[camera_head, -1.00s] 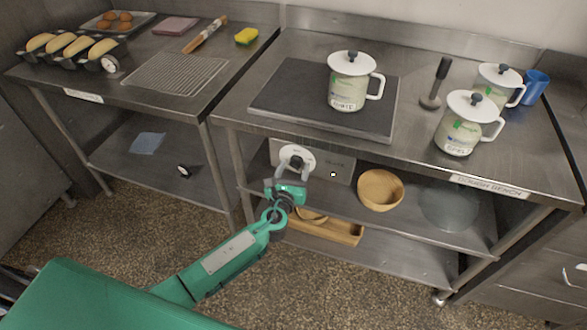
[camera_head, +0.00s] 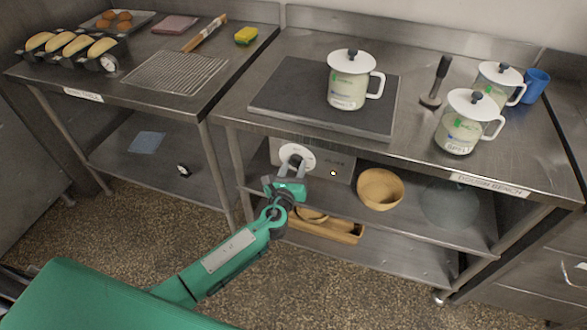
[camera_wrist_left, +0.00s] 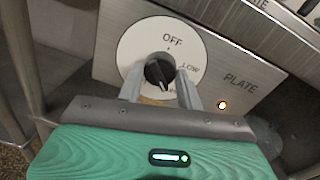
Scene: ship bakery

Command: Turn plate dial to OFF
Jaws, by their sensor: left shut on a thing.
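The plate dial (camera_head: 305,152) is a white disc on a grey panel under the front of the dough bench. In the left wrist view the dial (camera_wrist_left: 140,48) reads OFF at the top and LOW at the right; lower lettering is partly hidden by my fingers. A black knob (camera_wrist_left: 158,72) is at its centre; I cannot tell exactly where its pointer aims. My left gripper (camera_head: 293,168) is at the dial, its fingers (camera_wrist_left: 160,86) shut on the knob from both sides. My right gripper is out of view.
Above the dial, a dark hot plate (camera_head: 285,95) bears a lidded mug (camera_head: 346,92). A wooden bowl (camera_head: 380,190) sits on the shelf right of the panel, and a wooden tray (camera_head: 340,230) lies lower. The bench's front edge (camera_head: 400,158) overhangs the dial.

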